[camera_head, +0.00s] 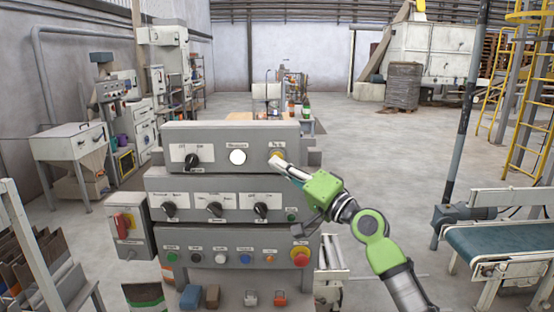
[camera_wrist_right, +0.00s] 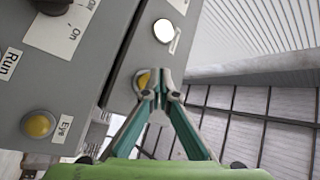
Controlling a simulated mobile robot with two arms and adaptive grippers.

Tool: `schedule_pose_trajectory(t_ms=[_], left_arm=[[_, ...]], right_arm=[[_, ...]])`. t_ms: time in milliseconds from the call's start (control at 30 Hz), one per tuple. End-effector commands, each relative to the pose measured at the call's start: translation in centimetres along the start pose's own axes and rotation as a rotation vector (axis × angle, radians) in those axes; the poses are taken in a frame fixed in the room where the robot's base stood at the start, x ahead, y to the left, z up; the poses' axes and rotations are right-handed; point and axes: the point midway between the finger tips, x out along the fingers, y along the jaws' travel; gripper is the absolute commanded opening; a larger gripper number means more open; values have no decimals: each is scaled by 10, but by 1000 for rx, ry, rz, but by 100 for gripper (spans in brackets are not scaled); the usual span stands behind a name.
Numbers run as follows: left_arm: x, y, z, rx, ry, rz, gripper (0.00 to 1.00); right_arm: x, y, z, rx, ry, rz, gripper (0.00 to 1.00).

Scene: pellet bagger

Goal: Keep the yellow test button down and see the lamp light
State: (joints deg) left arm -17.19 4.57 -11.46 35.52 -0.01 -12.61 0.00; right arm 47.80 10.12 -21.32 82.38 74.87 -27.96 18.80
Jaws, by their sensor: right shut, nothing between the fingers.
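The yellow test button (camera_head: 275,154) is at the right end of the top panel box (camera_head: 215,138). In the right wrist view the button (camera_wrist_right: 142,79) is partly hidden by my fingertips. My right gripper (camera_head: 278,161) is shut and empty, its tips at the button's face and seeming to touch it. The fingers (camera_wrist_right: 159,93) meet in the right wrist view. How far the button is pressed cannot be told. The round lamp (camera_head: 237,157), left of the button, is bright white and looks lit; it is also bright in the right wrist view (camera_wrist_right: 164,30). My left gripper is not in view.
Lower panel boxes carry knobs, coloured buttons and a red mushroom button (camera_head: 300,256). A red-handled switch box (camera_head: 127,224) juts out at the left. A conveyor (camera_head: 505,243) stands at the right. The floor between panel and conveyor is clear.

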Motion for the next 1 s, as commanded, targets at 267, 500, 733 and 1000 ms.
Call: schedule_pose_trajectory(t_ms=[267,500,733,1000], left_arm=[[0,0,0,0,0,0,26],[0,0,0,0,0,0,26],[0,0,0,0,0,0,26],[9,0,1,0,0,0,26]], right_arm=[[0,0,0,0,0,0,0],[0,0,0,0,0,0,0],[0,0,0,0,0,0,0],[3,4,-2,-1,1,0,0]])
